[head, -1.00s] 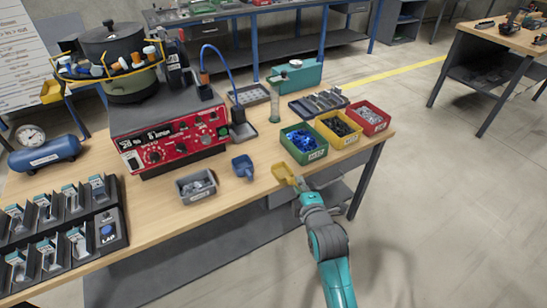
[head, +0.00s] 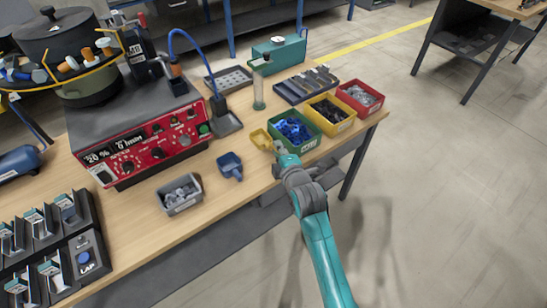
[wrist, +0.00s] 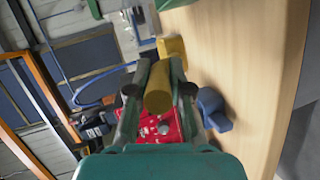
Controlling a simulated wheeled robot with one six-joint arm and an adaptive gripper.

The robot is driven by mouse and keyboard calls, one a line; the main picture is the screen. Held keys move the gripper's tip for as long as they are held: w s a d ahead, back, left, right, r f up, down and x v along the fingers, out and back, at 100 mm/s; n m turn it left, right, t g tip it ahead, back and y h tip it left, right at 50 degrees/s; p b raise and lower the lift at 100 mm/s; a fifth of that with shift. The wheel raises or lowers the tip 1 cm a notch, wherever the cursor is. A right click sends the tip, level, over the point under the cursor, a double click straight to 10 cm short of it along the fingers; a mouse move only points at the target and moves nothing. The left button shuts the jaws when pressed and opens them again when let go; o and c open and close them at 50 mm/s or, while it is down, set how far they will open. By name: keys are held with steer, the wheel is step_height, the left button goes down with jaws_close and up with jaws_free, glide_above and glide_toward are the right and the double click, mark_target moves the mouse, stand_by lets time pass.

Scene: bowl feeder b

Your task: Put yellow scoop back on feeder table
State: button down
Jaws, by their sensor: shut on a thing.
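The yellow scoop (head: 261,139) is at the front part of the feeder table (head: 205,225), just left of the green bin. My gripper (head: 279,149) is shut on its handle. In the wrist view the yellow handle (wrist: 158,88) lies between the two fingers, and the scoop's head (wrist: 172,48) shows beyond them. I cannot tell whether the scoop touches the tabletop. A blue scoop (head: 230,165) lies on the table to the left of my gripper; it also shows in the wrist view (wrist: 213,108).
A green bin (head: 294,131) of blue parts is close on the right of the scoop, with yellow (head: 331,113) and red bins (head: 360,98) beyond. A grey bin (head: 179,193) and the red control box (head: 150,145) stand left. Bare tabletop lies around the blue scoop.

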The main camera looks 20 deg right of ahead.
steer(key=shift+f, duration=2.9)
steer(key=shift+f, duration=0.15)
steer(key=c, duration=1.1)
jaws_free()
steer(key=shift+o, duration=0.2)
steer(key=shift+s, duration=0.1)
steer(key=v, duration=1.2)
